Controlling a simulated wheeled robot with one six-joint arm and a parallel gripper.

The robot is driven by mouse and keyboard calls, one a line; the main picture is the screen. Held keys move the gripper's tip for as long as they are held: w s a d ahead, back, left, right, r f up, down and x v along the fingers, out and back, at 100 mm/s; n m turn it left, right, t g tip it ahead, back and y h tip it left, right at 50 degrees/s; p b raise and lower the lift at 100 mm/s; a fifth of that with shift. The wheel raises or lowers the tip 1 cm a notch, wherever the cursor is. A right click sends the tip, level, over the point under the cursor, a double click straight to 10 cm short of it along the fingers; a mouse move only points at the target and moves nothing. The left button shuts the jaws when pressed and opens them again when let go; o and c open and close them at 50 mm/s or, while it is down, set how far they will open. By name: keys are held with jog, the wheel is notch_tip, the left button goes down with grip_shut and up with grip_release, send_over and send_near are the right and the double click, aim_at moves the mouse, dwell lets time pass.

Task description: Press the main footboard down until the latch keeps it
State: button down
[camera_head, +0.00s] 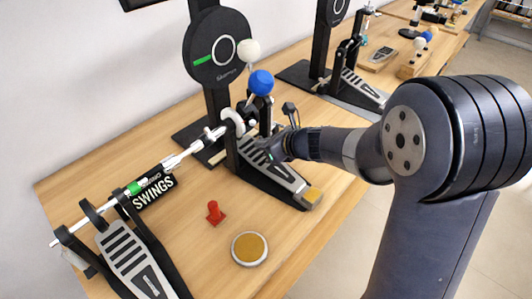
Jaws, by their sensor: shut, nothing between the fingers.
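The main pedal stands in the middle of the table, with a ribbed silver footboard (287,178) sloping down toward the front right. A tan block (312,195) is at its lower end. My gripper (270,152) is shut and empty, over the upper part of this footboard; I cannot tell whether it touches. My gripper and wrist hide part of the board. A white beater ball (249,50) and a blue ball (261,82) stand above the pedal, before the round black pad (216,46). The latch cannot be made out.
A red piece (215,212) and a round tan-topped disc (249,248) lie on the wooden table (190,240). Another pedal (362,88) and pad stand behind.

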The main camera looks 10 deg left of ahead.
jog(key=b, duration=0.1)
send_over(297, 184)
jog(key=shift+s, duration=0.1)
dwell(0.4)
notch_tip(297, 184, up, 4)
jog(key=p, duration=0.3)
jog(key=shift+p, duration=0.3)
notch_tip(297, 184, down, 4)
jog(key=b, duration=0.3)
jog(key=shift+b, duration=0.4)
jog(key=w+a, duration=0.2)
jog(key=a, duration=0.1)
jog(key=w+a, duration=0.1)
jog(key=a, duration=0.2)
jog(key=w+a+p, duration=0.1)
jog(key=w+a, duration=0.1)
jog(key=a, duration=0.1)
jog(key=shift+w+a, duration=0.25)
jog(key=shift+w, duration=0.05)
jog(key=shift+r, duration=0.15)
